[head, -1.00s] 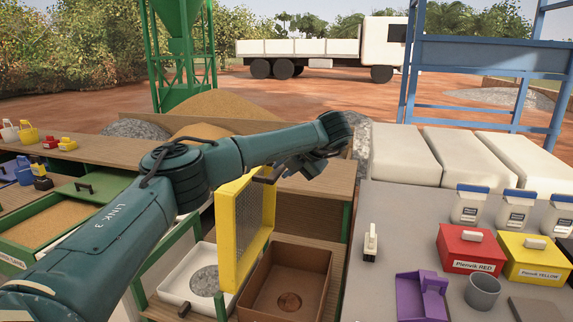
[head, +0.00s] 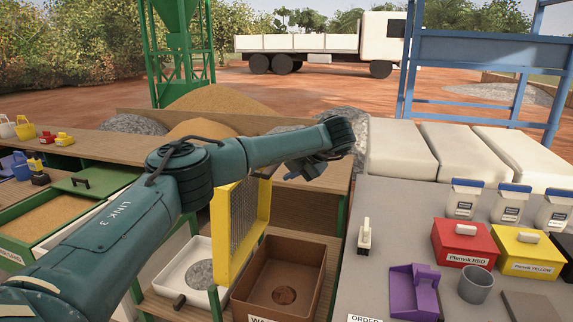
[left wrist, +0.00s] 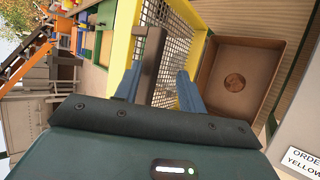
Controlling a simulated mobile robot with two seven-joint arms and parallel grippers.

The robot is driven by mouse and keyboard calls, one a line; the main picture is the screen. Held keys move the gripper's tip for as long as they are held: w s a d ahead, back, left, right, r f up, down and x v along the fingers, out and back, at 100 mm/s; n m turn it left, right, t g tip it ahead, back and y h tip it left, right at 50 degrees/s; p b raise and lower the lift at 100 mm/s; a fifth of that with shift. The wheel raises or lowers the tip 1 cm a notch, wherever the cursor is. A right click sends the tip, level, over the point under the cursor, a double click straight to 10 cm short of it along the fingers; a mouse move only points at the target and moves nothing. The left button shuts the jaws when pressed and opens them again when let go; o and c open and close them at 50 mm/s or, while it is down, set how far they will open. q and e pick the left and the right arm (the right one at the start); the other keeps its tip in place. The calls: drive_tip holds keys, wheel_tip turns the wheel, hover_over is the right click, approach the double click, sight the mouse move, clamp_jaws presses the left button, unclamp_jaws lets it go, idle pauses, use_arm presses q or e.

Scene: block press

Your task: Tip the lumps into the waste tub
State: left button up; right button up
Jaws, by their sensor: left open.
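The yellow-framed sieve (head: 252,232) with grey mesh stands steeply tilted between a white tray and the brown waste tub (head: 316,270). It also shows in the left wrist view (left wrist: 122,40), next to the tub (left wrist: 262,62). My left gripper (left wrist: 158,88) is open, with the sieve's dark handle (left wrist: 150,58) between or just in front of its fingers; I cannot tell if they touch. In the head view the left gripper (head: 302,172) is partly hidden by its own arm. A round brown patch lies on the tub floor. No lumps show clearly on the mesh. My right gripper is out of view.
The white tray (head: 168,272) holds a round grey heap. On the right bench are a purple scoop (head: 412,285), a grey cup (head: 475,285), a red box (head: 460,245) and a yellow box (head: 522,258). A sand bin (head: 45,225) stands left.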

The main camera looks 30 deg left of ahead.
use_arm(q)
drive_tip(key=shift+o, duration=0.7)
drive_tip(key=shift+s+a+f, duration=0.2)
drive_tip(key=shift+f, duration=0.3)
drive_tip(key=shift+s+a+f, duration=0.15)
drive_tip(key=shift+a+f, duration=0.05)
drive_tip(key=shift+f, duration=0.25)
drive_tip(key=w+r+b+v, duration=0.1)
drive_tip(key=b+v, duration=0.1)
drive_tip(key=v, duration=1.2)
drive_tip(key=shift+r, duration=0.15)
